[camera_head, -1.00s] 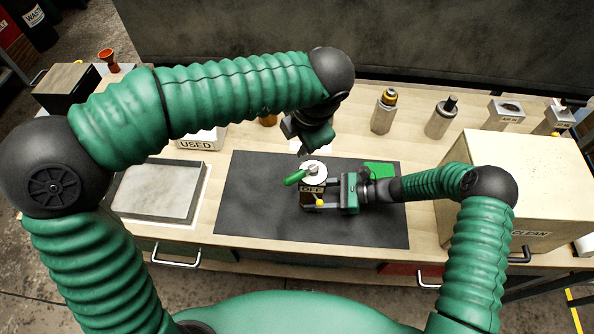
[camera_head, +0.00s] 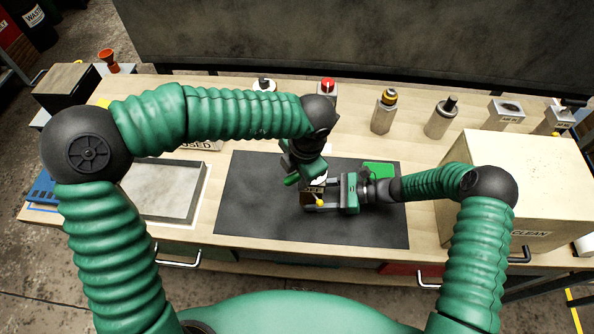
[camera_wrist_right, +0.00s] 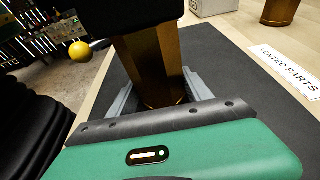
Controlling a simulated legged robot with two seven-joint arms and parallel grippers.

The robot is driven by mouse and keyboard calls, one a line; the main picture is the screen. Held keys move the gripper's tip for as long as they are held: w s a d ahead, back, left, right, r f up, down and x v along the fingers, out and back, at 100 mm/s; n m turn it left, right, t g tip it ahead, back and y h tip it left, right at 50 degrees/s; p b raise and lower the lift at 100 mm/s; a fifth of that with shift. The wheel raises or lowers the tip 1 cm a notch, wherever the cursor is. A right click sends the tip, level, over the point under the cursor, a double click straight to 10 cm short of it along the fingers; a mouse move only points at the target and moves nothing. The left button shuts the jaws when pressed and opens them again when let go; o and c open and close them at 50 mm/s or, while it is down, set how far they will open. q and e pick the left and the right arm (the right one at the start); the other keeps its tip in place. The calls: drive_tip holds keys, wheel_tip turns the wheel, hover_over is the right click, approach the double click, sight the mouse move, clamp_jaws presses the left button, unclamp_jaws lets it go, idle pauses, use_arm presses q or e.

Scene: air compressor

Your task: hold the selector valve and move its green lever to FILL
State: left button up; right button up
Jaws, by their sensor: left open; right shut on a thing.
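The selector valve (camera_head: 314,190) stands upright on the black mat, with a yellow ball on its near side. Its green lever (camera_head: 291,181) points to the left, its inner part hidden by my left gripper. My right gripper (camera_head: 322,199) is shut on the valve from the right. In the right wrist view the brown-gold valve body (camera_wrist_right: 158,65) sits between the grey fingers, and the yellow ball (camera_wrist_right: 80,50) shows at left. My left gripper (camera_head: 306,172) is open, pointing down over the valve top beside the lever; whether it touches is hidden. The lever's FILL mark cannot be read.
The black mat (camera_head: 260,215) has bare room on the left and front. A grey tray (camera_head: 160,190) lies left. A CLEAN box (camera_head: 525,175) stands right. Several metal fittings, one with a yellow-ringed top (camera_head: 385,110), line the back.

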use_arm(q)
clamp_jaws()
idle(1.4)
